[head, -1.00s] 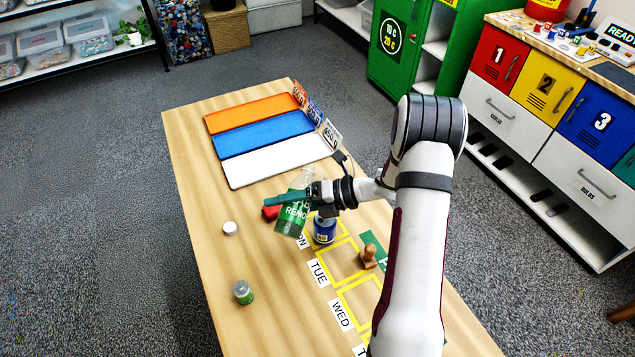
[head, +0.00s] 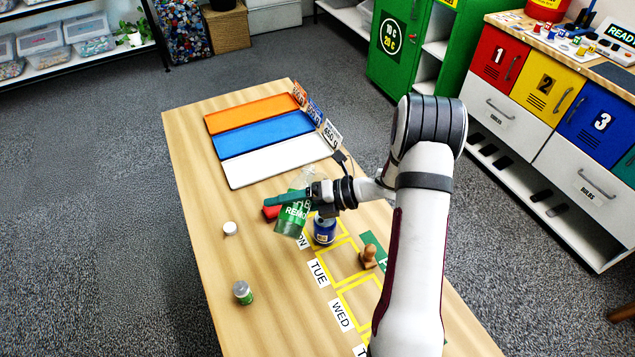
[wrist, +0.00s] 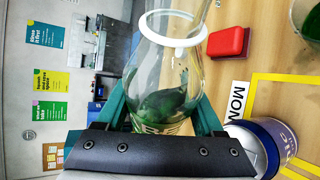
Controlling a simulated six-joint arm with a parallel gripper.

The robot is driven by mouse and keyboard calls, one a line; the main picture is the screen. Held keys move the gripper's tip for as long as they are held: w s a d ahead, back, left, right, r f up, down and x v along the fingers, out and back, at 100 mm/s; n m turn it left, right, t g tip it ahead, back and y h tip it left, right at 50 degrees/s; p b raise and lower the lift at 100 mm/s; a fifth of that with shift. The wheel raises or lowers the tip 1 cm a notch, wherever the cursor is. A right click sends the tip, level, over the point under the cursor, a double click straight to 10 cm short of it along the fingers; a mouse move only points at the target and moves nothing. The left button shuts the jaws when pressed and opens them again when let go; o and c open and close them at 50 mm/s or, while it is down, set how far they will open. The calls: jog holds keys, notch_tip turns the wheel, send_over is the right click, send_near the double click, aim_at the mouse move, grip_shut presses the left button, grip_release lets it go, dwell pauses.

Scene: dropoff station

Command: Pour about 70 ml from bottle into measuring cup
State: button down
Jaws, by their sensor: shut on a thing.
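My gripper (head: 295,198) is shut around the bottle (head: 291,222), a clear bottle with green in its lower part and a green label with white letters. In the head view the bottle leans slightly, its top towards the right, above the table. The wrist view shows the bottle (wrist: 168,70) between the fingers, with a white ring at its neck and green liquid inside. I cannot make out a measuring cup for certain. A round green-filled shape (wrist: 308,22) is cut off at the wrist view's top right corner. No pouring stream is clear.
A blue can (head: 324,231) stands close to the right of the bottle, and a red block (head: 270,212) lies to its left. A white cap (head: 230,228), a small green-labelled jar (head: 243,292) and a wooden stamp (head: 368,258) are on the table. The front left tabletop is mostly clear.

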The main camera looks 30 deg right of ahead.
dwell(0.7)
jog(key=shift+w+d+f+n, duration=0.15)
jog(key=shift+f+n, duration=0.15)
jog(key=shift+f, duration=0.05)
jog(key=r+n+t+h, duration=0.1)
jog(key=w+d+r+n+t+h, duration=0.1)
jog(key=r+n, duration=0.1)
jog(key=w+d+r+n+t+h+b, duration=0.1)
jog(key=shift+w+r+n+h, duration=0.1)
jog(key=shift+r+n+h, duration=0.2)
jog(key=shift+r+h, duration=0.1)
jog(key=n, duration=0.1)
jog(key=n+t+h, duration=0.1)
jog(key=w+n+t, duration=0.1)
jog(key=shift+d+r+h, duration=0.1)
jog(key=shift+d+h, duration=0.2)
jog(key=shift+h, duration=0.1)
jog(key=shift+s, duration=0.1)
dwell(1.8)
